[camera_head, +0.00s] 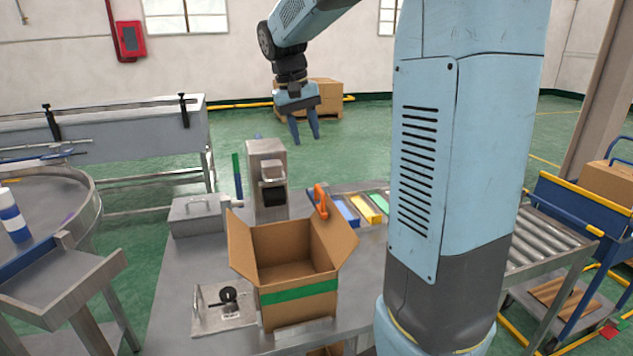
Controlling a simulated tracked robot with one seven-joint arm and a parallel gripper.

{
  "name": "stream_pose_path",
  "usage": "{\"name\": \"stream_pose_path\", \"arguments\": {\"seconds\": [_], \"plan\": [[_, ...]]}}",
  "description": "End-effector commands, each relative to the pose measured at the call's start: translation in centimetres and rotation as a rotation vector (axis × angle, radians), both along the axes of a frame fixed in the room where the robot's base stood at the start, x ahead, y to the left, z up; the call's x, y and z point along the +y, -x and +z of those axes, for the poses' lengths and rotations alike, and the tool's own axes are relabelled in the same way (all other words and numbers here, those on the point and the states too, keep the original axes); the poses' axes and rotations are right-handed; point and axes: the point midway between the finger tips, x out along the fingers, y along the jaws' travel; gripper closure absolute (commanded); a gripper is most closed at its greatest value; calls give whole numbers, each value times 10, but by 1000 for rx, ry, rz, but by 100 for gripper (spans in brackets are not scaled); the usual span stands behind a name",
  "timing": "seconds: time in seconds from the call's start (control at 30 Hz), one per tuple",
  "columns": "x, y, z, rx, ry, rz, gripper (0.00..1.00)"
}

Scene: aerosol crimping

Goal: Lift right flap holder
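An open cardboard box (285,265) with a green band stands on the grey table. Its left flap leans outward on the left and its right flap (338,235) leans outward on the right. An orange flap holder (321,199) sits on the upper edge of the right flap. My gripper (306,140) hangs in the air up and to the left of the holder in the picture. Its two fingers point down, stand apart and hold nothing. No holder shows on the left flap.
A grey metal machine (267,180) stands behind the box, beside a lidded metal case (199,214). A plate with a black knob (228,296) lies left of the box. Coloured bins (366,207) are at the right. My arm blocks part of the right side.

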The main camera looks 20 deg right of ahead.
Motion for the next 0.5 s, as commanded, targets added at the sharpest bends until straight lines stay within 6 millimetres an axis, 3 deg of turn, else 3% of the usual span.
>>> {"name": "stream_pose_path", "arguments": {"seconds": [0.27,0.5], "plan": [[-4,-2,-18,8,4,-3,61],[-13,-1,-59,9,4,-2,61]]}}
